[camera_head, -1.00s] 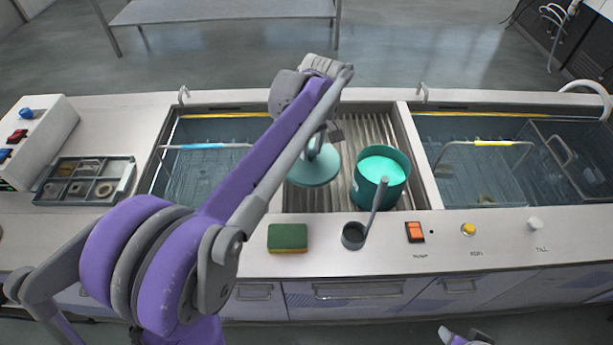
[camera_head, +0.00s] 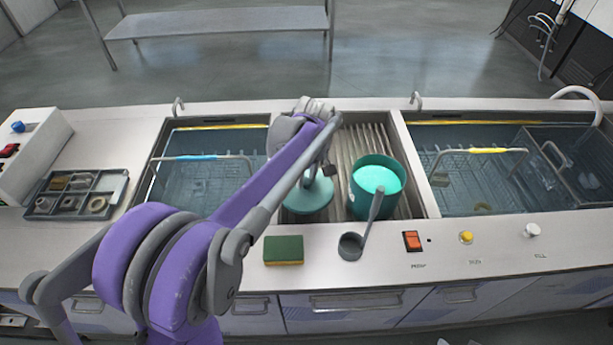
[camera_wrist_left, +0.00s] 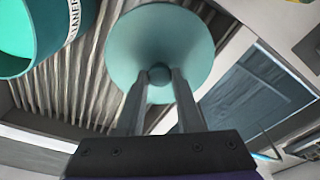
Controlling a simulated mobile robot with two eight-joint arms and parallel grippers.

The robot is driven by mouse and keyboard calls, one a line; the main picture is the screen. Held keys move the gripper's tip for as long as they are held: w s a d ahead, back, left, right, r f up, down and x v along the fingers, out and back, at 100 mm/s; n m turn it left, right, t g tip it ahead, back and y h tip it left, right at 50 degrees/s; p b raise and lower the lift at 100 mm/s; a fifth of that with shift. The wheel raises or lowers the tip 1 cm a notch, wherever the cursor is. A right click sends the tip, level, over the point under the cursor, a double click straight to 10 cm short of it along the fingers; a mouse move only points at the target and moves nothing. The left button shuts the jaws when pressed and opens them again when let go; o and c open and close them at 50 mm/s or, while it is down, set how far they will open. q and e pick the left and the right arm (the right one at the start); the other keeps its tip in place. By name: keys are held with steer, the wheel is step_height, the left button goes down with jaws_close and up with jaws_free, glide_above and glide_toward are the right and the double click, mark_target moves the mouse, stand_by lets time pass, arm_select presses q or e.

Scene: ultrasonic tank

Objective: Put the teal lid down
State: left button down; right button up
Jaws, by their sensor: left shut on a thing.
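The teal lid (camera_head: 308,199) is a round disc with a small knob, over the ribbed metal drainer between the two tanks, left of the teal pot (camera_head: 376,200). My left gripper (camera_head: 318,172) is shut on the lid's knob from above; the left wrist view shows both fingers (camera_wrist_left: 160,78) on either side of it and the lid's disc (camera_wrist_left: 160,35) beyond. I cannot tell whether the lid touches the drainer. The pot stands open on the drainer, with bright teal contents. My right gripper is not in view.
The ribbed drainer (camera_head: 350,140) has bare space behind the lid. Water tanks with wire baskets lie left (camera_head: 200,140) and right (camera_head: 470,165). A divided parts tray (camera_head: 80,192) is at left.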

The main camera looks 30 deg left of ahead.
mark_target(309, 191)
arm_select(q)
steer(key=shift+f, duration=0.35)
steer(key=c, duration=0.5)
jaws_free()
steer(key=shift+c, duration=0.2)
steer(key=shift+r, duration=0.1)
steer(key=shift+r, duration=0.3)
step_height(309, 191, up, 12)
steer(key=d+p, duration=0.1)
steer(key=shift+s+d+r, duration=0.15)
steer(key=shift+s+r, duration=0.1)
steer(key=shift+s, duration=0.05)
steer(key=shift+f, duration=0.1)
